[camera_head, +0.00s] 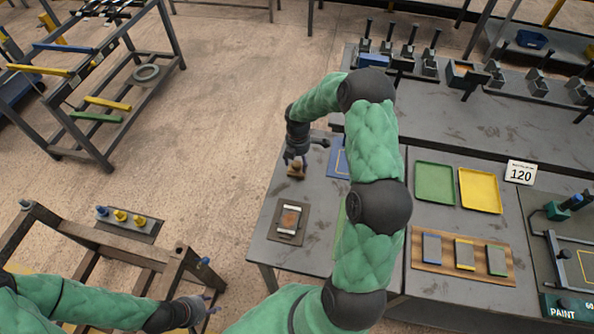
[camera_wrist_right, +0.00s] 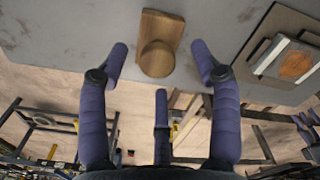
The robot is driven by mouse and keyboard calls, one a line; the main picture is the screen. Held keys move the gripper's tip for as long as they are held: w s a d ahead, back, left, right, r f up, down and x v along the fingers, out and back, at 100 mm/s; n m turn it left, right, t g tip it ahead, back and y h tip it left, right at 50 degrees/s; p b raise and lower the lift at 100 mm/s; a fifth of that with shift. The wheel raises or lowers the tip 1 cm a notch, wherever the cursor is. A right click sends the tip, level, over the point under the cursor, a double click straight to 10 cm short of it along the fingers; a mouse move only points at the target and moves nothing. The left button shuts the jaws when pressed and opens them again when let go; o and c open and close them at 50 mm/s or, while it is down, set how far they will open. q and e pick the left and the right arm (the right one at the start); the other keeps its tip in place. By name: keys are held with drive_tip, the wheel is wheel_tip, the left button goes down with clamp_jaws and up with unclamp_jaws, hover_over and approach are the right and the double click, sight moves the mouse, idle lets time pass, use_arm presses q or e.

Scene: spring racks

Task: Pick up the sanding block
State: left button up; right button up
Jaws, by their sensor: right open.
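The sanding block appears to be a small wooden block with a round knob (camera_wrist_right: 158,58). It lies on the grey table near its left edge; in the head view it is a small brown shape (camera_head: 296,172). My right gripper (camera_head: 294,158) is over it, fingers pointing down. In the right wrist view the purple fingers are spread, with the block between and just beyond the tips, apparently not touched. My left gripper (camera_head: 208,305) is at the lower left, away from the table, and its finger opening is unclear.
A dark square plate holding a pale piece with an orange patch (camera_head: 289,219) lies close in front of the block. A blue mat (camera_head: 338,164) is to its right. Green (camera_head: 435,184) and yellow (camera_head: 480,190) trays and a wooden board (camera_head: 420,258) lie further right.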

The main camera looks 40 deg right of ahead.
sight(297, 164)
drive_tip(key=f, duration=0.3)
drive_tip(key=shift+w+f, duration=0.25)
drive_tip(key=shift+f, duration=0.15)
clamp_jaws()
drive_tip(key=shift+r, duration=0.15)
drive_tip(key=shift+r, duration=0.65)
drive_tip(key=s+d+r+p, duration=0.1)
drive_tip(key=s+r, duration=1)
drive_tip(key=s, duration=0.3)
drive_tip(key=shift+d+r, duration=0.25)
